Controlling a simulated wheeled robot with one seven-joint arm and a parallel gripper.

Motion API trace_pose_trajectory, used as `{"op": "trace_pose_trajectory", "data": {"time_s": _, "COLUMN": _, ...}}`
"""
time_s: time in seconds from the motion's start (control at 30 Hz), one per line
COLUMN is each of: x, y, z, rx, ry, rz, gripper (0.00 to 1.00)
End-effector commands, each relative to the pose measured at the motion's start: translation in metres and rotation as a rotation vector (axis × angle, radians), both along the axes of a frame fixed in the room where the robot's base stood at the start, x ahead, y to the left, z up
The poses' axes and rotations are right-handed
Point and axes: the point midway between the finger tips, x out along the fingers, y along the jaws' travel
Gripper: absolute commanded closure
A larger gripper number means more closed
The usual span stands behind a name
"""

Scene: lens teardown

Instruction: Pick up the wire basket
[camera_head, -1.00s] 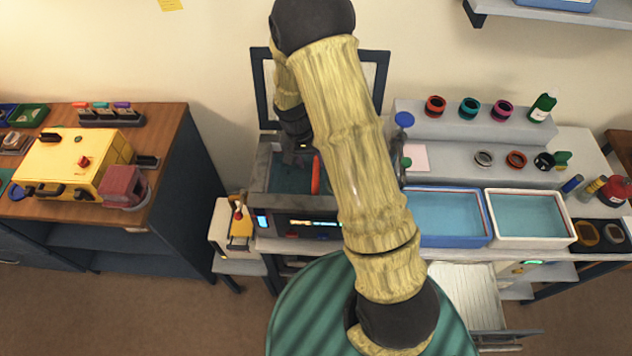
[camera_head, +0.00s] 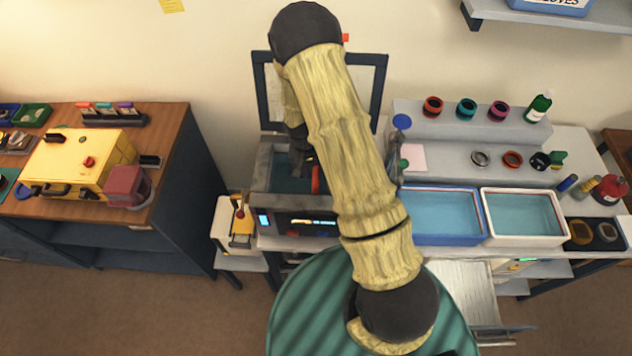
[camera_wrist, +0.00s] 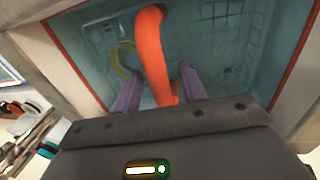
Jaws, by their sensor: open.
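The wire basket's orange handle (camera_wrist: 153,45) arches across the upper middle of the wrist view. It also shows as a small red-orange strip (camera_head: 316,180) in the head view. The basket's pale mesh (camera_wrist: 205,40) sits inside the blue-lined tank, with a yellowish ring (camera_wrist: 124,60) in it. My gripper (camera_wrist: 161,70) is open over the tank; its two purple fingers appear on either side of the handle, not closed on it. Whether they touch it I cannot tell. In the head view my arm hides part of the tank and my fingers are too small to make out.
The tank (camera_head: 262,170) has raised walls and a lit front panel. A blue-rimmed bath (camera_head: 445,241) and a white-rimmed bath (camera_head: 525,241) stand to its right. A dark frame (camera_head: 262,90) rises behind it. A small white stand (camera_head: 226,222) is at its left.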

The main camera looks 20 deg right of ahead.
Motion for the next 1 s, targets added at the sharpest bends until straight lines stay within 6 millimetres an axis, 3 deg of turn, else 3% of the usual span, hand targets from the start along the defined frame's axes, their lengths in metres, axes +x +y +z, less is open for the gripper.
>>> {"op": "trace_pose_trajectory", "data": {"time_s": 0.3, "x": 0.0000, "y": 0.0001, "z": 0.0002, "rx": 0.000, "ry": 0.000, "rz": 0.000, "gripper": 0.58}}
{"op": "trace_pose_trajectory", "data": {"time_s": 0.53, "x": 0.0000, "y": 0.0001, "z": 0.0003, "rx": 0.000, "ry": 0.000, "rz": 0.000, "gripper": 1.00}}
{"op": "trace_pose_trajectory", "data": {"time_s": 1.0, "x": 0.0006, "y": 0.0002, "z": 0.0044, "rx": 0.000, "ry": -0.001, "rz": 0.000, "gripper": 1.00}}
